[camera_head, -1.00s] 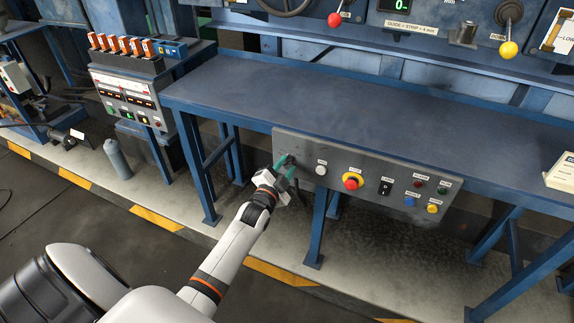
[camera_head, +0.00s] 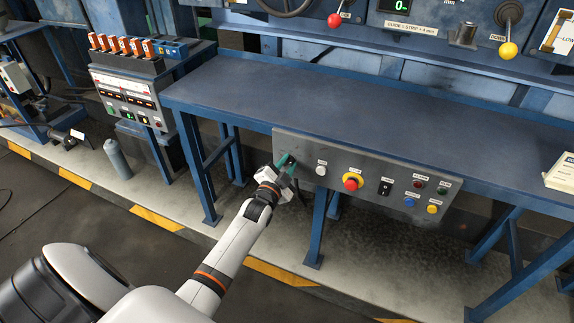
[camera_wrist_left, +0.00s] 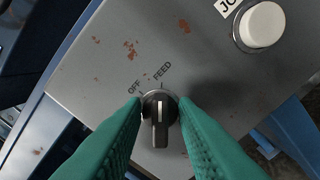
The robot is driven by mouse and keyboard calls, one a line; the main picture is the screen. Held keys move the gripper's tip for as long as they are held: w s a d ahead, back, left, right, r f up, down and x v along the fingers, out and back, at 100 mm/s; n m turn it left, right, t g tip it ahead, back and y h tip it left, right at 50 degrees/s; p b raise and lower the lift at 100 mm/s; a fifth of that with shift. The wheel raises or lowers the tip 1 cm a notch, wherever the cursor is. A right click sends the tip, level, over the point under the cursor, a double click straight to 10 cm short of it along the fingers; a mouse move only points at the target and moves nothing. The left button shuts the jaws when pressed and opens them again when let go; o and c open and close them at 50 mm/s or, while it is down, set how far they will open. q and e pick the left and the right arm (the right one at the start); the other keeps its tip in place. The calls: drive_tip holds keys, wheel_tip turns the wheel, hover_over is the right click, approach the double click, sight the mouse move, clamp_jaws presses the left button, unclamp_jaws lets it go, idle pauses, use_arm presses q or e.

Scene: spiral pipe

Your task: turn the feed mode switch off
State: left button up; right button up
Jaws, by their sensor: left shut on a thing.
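The feed mode switch (camera_wrist_left: 160,132) is a black rotary knob with a white line, on a grey control panel (camera_head: 331,182). In the left wrist view its line points up at the FEED mark, with the OFF mark to the left of that. My left gripper (camera_wrist_left: 160,130) has green fingers on both sides of the knob and is shut on it. In the head view the left gripper (camera_head: 286,165) is at the panel's left end and hides the knob. My right gripper is not in view.
The blue bench (camera_head: 350,103) above is mostly bare. Blue legs stand below the panel.

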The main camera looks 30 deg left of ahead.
use_arm(q)
drive_tip(key=n+p, duration=0.1)
drive_tip(key=n, duration=0.3)
drive_tip(key=shift+r+n, duration=0.1)
drive_tip(key=shift+n, duration=0.2)
drive_tip(key=shift+a+n+p, duration=0.1)
drive_tip(key=shift+n+p, duration=0.3)
drive_tip(key=shift+n, duration=1.8)
drive_tip(key=o, duration=0.6)
drive_tip(key=shift+o, duration=0.2)
drive_tip(key=shift+s, duration=0.15)
drive_tip(key=s+d, duration=0.2)
drive_tip(key=s, duration=0.9)
drive_tip(key=shift+s+b, duration=0.35)
